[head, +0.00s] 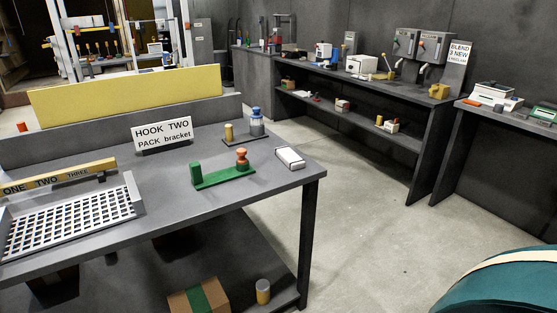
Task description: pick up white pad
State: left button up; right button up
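A small white pad (290,157), flat and rectangular with a dark lower edge, lies near the right end of the grey table (253,197). It sits to the right of a green bracket-like base (223,177) and close to the table's right edge. Nothing covers it. Neither of my grippers shows in the head view.
The sign "HOOK TWO PACK bracket" (162,133) stands behind the green base, near a blue-and-grey bottle (256,121). A white grid tray (70,222) is at left. A teal rounded object (500,290) fills the lower right corner. Open floor (375,230) lies right of the table.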

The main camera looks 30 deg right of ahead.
aim_at(291, 159)
jog(key=i+l, duration=0.25)
jog(key=i, duration=0.15)
jog(key=i+z, duration=0.1)
jog(key=z, duration=0.25)
jog(key=i+l+z, duration=0.1)
jog(key=z, duration=0.25)
jog(key=i+z, duration=0.15)
jog(key=z, duration=0.25)
